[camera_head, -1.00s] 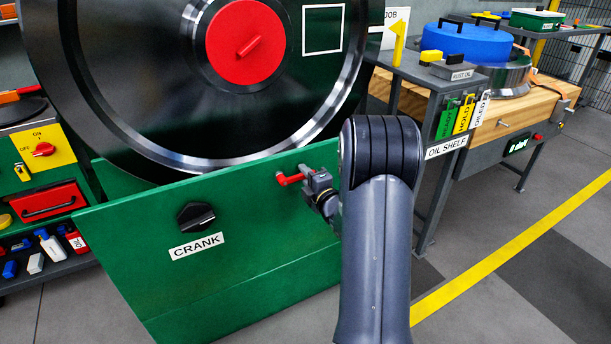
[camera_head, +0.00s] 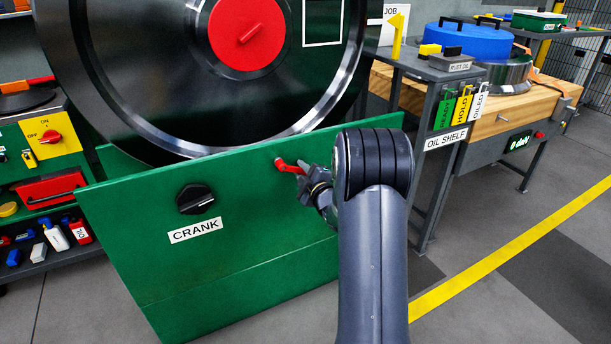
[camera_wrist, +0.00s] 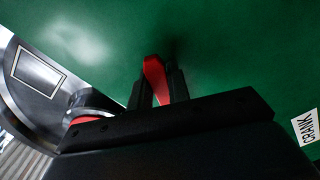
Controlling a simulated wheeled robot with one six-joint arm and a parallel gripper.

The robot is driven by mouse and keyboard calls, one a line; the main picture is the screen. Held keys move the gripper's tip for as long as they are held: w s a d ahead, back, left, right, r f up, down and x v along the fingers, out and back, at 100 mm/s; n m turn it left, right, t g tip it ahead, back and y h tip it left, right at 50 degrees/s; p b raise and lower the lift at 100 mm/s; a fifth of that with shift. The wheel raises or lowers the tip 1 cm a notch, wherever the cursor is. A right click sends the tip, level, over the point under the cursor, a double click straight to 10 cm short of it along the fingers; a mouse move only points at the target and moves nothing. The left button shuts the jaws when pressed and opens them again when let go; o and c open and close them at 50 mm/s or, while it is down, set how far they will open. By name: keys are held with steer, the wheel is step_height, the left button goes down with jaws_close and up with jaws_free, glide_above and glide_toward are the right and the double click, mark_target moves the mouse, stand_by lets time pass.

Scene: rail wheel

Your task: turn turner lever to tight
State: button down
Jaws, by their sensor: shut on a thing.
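The red turner lever (camera_head: 285,165) sits on the upper right of the green stand's front face. My gripper (camera_head: 308,176) is at the lever's right end, with its fingers on it. In the wrist view the red lever (camera_wrist: 156,80) shows between the two dark fingers of my gripper (camera_wrist: 158,92), which are shut on it. The lever slopes slightly down to the right in the head view. I see no marking for tight or loose beside it. My arm hides part of the stand to the right.
A black crank knob (camera_head: 195,198) is left of the lever on the green stand (camera_head: 240,260). The large dark wheel (camera_head: 140,70) with a red hub stands above. The oil shelf (camera_head: 445,140) stands close at right. Open floor lies at front right.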

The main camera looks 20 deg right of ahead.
mark_target(278, 180)
steer(key=a+f+m+b, duration=0.1)
steer(key=m, duration=0.1)
steer(key=f+m, duration=0.1)
steer(key=m, duration=0.1)
steer(key=a+f+m+b, duration=0.1)
steer(key=m, duration=0.1)
steer(key=shift+s+a+m+b, duration=0.1)
steer(key=shift+a+m+b, duration=0.2)
steer(key=shift+b, duration=0.05)
steer(key=m, duration=0.1)
steer(key=a+m, duration=0.1)
steer(key=shift+a+f+m+b, duration=0.15)
steer(key=shift+f+m+b, duration=0.1)
steer(key=shift+m+b, duration=0.05)
steer(key=shift+a+f+m, duration=0.1)
steer(key=shift+a+m, duration=0.4)
steer(key=shift+m, duration=0.35)
steer(key=shift+a+m, duration=0.45)
steer(key=shift+m, duration=0.4)
steer(key=c, duration=1.3)
jaws_free()
steer(key=shift+c, duration=0.2)
steer(key=shift+s, duration=0.1)
